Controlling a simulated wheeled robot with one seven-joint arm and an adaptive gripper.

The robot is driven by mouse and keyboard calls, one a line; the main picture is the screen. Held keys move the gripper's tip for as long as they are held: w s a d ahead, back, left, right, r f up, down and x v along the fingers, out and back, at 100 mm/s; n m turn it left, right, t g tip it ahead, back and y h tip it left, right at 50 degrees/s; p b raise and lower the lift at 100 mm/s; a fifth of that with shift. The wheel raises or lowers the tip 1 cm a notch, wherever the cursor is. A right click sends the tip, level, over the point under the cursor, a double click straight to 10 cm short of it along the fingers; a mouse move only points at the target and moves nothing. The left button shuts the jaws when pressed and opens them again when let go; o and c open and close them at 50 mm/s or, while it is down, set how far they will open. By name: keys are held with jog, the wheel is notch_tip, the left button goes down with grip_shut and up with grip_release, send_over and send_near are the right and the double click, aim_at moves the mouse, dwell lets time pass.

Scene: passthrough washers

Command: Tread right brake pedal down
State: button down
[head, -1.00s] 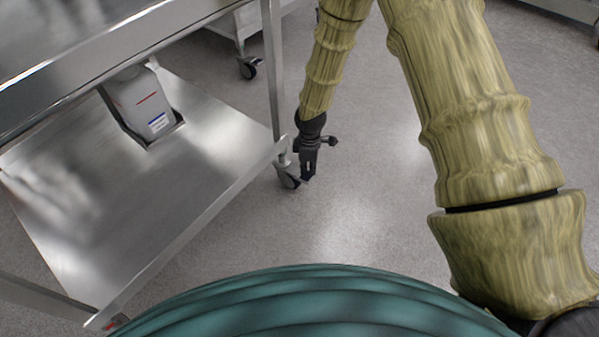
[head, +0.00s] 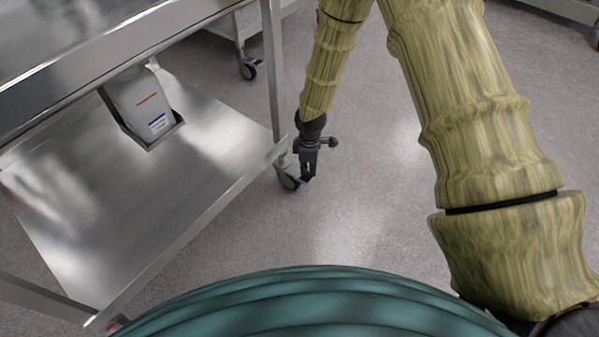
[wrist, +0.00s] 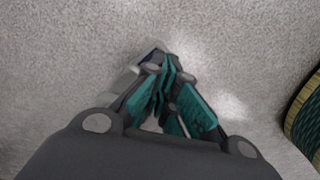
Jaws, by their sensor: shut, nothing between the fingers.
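The right caster (head: 289,181) of the steel cart is under the cart's right corner post in the head view. My gripper (head: 308,177) points down just right of this caster, close beside it. I cannot tell whether they touch. The right brake pedal cannot be made out clearly and may be hidden by my gripper. In the wrist view, the teal-padded fingers of my gripper (wrist: 165,68) are shut with nothing between them. A light grey and dark part of the caster (wrist: 149,48) shows just beyond the fingertips, mostly hidden.
The cart's lower shelf (head: 75,225) holds a white bottle (head: 142,103) in a bracket. A small red part (head: 113,326) shows at the cart's near corner. Another wheeled cart (head: 235,30) stands behind. The grey floor (head: 370,190) right of my gripper is clear.

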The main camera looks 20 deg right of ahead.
aim_at(308, 177)
jog(key=shift+f, duration=1.85)
notch_tip(308, 177, up, 8)
jog(key=p, duration=0.7)
dwell(0.7)
